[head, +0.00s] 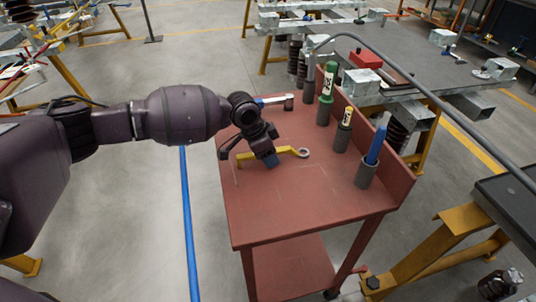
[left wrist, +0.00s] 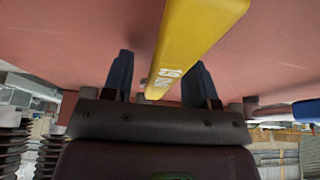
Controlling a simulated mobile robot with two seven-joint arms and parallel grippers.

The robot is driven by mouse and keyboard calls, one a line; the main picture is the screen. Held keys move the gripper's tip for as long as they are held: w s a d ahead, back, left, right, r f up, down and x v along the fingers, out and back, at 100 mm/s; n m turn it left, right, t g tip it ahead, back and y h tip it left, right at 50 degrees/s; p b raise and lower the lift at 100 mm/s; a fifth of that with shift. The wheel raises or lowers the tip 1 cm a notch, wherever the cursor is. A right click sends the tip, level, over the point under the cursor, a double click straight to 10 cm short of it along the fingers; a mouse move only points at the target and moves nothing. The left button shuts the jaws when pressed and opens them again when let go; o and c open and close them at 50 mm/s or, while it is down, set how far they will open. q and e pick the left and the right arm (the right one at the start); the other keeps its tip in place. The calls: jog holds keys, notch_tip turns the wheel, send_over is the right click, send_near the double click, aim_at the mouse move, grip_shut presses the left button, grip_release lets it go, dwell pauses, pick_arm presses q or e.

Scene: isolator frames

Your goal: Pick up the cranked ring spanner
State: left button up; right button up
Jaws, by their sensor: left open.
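The cranked ring spanner is yellow with a grey ring end (head: 303,153). It lies on the red trolley top, its yellow handle (head: 286,150) running left beneath my left gripper (head: 268,158). In the left wrist view the yellow handle (left wrist: 195,38), with white markings, runs between the two blue fingers of my left gripper (left wrist: 161,80). The fingers are open, one on each side of the handle, and a gap shows on the left. I cannot tell whether the right finger touches it. My right gripper is not in view.
The red trolley (head: 275,205) has a raised wall along its right side. A white-and-blue tool (head: 272,99) lies behind my gripper. The front trolley top is clear.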

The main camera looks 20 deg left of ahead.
pick_arm(q)
jog(key=shift+r, duration=0.2)
grip_shut()
dwell(0.3)
jog(key=shift+r, duration=0.55)
notch_tip(320, 180, up, 19)
jog(key=p, duration=0.3)
jog(key=shift+p, duration=0.4)
